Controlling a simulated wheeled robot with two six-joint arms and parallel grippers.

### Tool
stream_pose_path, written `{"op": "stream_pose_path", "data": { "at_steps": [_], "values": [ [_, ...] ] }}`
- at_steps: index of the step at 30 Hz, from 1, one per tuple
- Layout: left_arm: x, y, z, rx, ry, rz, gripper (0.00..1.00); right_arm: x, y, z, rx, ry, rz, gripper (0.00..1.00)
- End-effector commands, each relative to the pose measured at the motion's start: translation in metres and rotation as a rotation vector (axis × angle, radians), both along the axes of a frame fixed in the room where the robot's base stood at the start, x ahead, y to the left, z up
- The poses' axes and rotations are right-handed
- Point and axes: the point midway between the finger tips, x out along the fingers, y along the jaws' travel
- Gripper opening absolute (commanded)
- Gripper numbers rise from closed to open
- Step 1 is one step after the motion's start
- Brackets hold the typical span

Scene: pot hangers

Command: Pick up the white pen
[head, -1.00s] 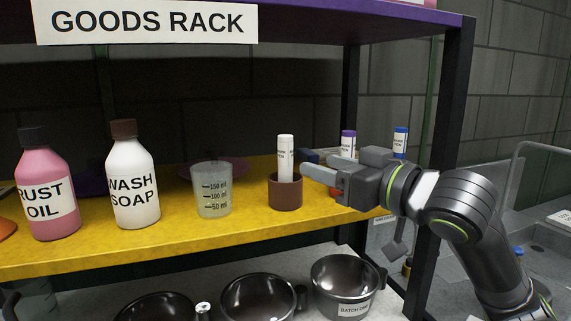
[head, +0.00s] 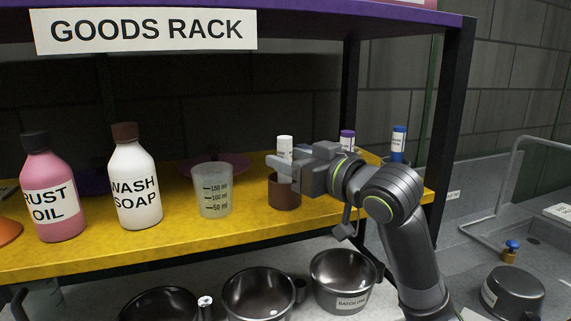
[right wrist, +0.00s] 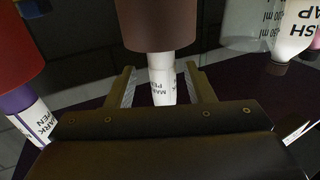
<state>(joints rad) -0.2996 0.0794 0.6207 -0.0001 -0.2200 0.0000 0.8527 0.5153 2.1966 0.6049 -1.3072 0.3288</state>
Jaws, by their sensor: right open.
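The white pen (head: 285,147) stands upright in a brown cup (head: 284,196) on the yellow shelf in the head view. My right gripper (head: 280,170) is at the pen, just above the cup's rim, and hides the pen's lower part. In the right wrist view the white pen (right wrist: 162,82) sticks out of the brown cup (right wrist: 160,25) and lies between the two open fingers (right wrist: 161,86), with a gap on each side. My left gripper is not in view.
A purple-capped pen (head: 347,140) and a blue-capped pen (head: 398,140) stand behind my right arm. A measuring beaker (head: 212,190), a wash soap bottle (head: 135,180) and a rust oil bottle (head: 52,190) stand to the left. Pots (head: 343,280) sit below; the rack's dark post (head: 447,110) is right.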

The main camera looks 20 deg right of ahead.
Motion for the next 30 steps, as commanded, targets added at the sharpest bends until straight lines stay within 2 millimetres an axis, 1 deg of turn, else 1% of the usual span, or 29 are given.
{"op": "stream_pose_path", "data": {
  "at_steps": [1, 3, 6, 9, 17, 20, 28, 30],
  "values": [
    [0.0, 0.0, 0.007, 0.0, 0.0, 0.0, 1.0, 0.005, 0.004, 0.003, 0.005, 0.003, 0.002, 0.48],
    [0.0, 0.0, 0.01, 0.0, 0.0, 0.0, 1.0, 0.011, 0.008, 0.001, 0.004, 0.005, 0.002, 0.48],
    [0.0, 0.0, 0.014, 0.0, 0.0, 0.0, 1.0, 0.022, 0.013, 0.001, 0.004, 0.003, 0.001, 0.48],
    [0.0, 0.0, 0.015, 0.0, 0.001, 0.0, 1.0, 0.028, 0.015, 0.0, 0.002, 0.003, 0.0, 0.48],
    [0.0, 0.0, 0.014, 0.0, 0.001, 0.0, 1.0, 0.03, 0.016, -0.001, 0.0, 0.0, -0.001, 0.48],
    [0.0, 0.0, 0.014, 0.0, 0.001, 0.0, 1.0, 0.03, 0.016, -0.001, 0.0, 0.0, -0.001, 0.36],
    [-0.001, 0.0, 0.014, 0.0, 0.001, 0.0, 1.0, 0.03, 0.016, -0.001, 0.0, 0.0, -0.001, 0.01],
    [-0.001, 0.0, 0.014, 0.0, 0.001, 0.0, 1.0, 0.03, 0.016, 0.0, 0.0, 0.0, -0.001, 0.0]
  ]
}}
